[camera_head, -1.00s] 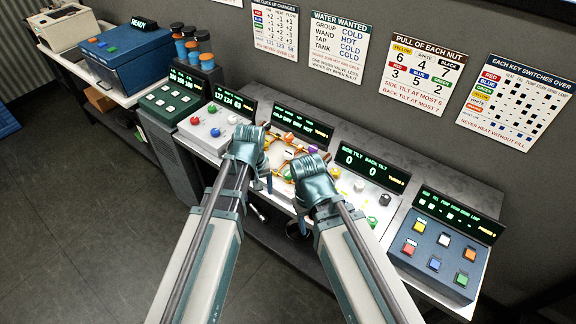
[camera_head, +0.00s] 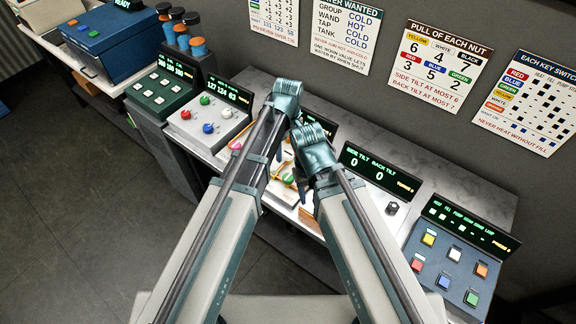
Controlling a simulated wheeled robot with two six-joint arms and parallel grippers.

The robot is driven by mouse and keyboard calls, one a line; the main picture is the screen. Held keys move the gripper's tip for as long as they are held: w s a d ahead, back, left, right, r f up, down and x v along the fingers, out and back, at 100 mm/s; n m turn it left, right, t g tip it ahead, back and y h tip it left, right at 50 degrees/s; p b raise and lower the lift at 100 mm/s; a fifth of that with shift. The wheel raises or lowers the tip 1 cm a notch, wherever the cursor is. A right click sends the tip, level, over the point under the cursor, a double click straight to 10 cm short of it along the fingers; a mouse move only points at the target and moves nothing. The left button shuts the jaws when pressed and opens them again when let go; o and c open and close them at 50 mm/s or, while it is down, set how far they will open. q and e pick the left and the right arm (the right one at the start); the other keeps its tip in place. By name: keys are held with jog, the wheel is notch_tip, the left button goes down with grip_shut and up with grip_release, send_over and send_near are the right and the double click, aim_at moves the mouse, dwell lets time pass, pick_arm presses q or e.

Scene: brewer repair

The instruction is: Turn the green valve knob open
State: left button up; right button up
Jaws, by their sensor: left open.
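The valve panel in the middle of the bench is mostly hidden behind my arms and grippers. A small green knob (camera_head: 289,179) shows on it between the two arms, just left of my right gripper. I cannot tell how far it is turned. My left gripper (camera_head: 288,98) is open, beyond the green knob near the back of the panel. My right gripper (camera_head: 314,146) is close beside it, to the right, over the panel. Its fingers are hidden, so I cannot tell open from shut. I see nothing held in either gripper.
A grey dial panel (camera_head: 196,130) with coloured knobs stands left of the valve panel. The tilt panel display (camera_head: 372,165) and a blue switch box (camera_head: 428,259) are to the right. Posters hang on the wall behind. Bare bench top shows behind the panels.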

aim_at(288, 177)
pick_arm(q)
notch_tip(288, 177, down, 14)
jog(key=b, duration=1.4)
jog(key=shift+s+r, duration=0.15)
grip_shut()
